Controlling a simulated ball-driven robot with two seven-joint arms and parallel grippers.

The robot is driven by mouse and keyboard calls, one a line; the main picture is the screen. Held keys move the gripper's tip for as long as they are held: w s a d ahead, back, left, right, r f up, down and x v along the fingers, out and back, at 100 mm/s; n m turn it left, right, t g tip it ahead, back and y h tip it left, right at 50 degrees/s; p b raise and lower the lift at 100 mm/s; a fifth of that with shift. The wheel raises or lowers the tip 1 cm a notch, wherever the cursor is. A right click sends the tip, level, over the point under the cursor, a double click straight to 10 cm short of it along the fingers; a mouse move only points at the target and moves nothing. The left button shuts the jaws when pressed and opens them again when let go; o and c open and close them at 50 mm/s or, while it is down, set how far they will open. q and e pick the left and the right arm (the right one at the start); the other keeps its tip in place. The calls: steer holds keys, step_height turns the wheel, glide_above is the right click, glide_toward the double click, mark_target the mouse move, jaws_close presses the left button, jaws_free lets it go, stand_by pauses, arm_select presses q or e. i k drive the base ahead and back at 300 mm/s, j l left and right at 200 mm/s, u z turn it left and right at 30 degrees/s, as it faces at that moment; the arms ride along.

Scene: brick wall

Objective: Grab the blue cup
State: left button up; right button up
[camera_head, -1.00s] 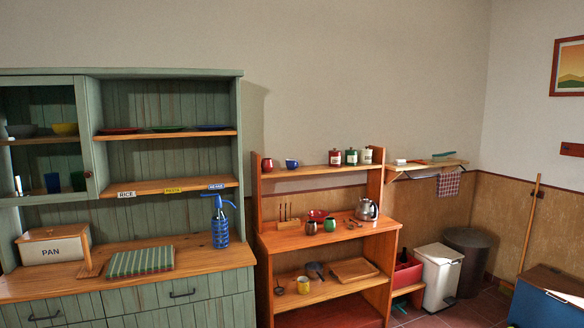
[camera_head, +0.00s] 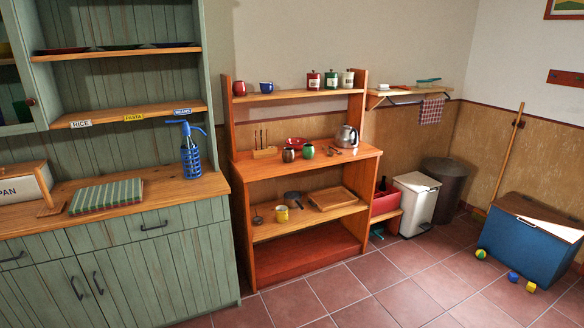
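A small blue cup (camera_head: 266,87) stands on the top shelf of the orange wooden shelf unit, just right of a red cup (camera_head: 240,88). Nothing stands in front of it in this view. Neither of my grippers shows in the head view.
The shelf unit (camera_head: 250,220) also holds canisters, a kettle (camera_head: 346,137), a green cup (camera_head: 308,151) and a yellow mug (camera_head: 282,214). A green cupboard (camera_head: 150,270) stands at left. A white bin (camera_head: 416,205) and blue chest (camera_head: 520,240) are at right. Tiled floor (camera_head: 370,290) in front is clear.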

mark_target(265, 88)
steer(key=i+l+z, duration=0.2)
steer(key=i, duration=1.05)
steer(key=i+l+z, duration=0.15)
steer(key=i, duration=1.1)
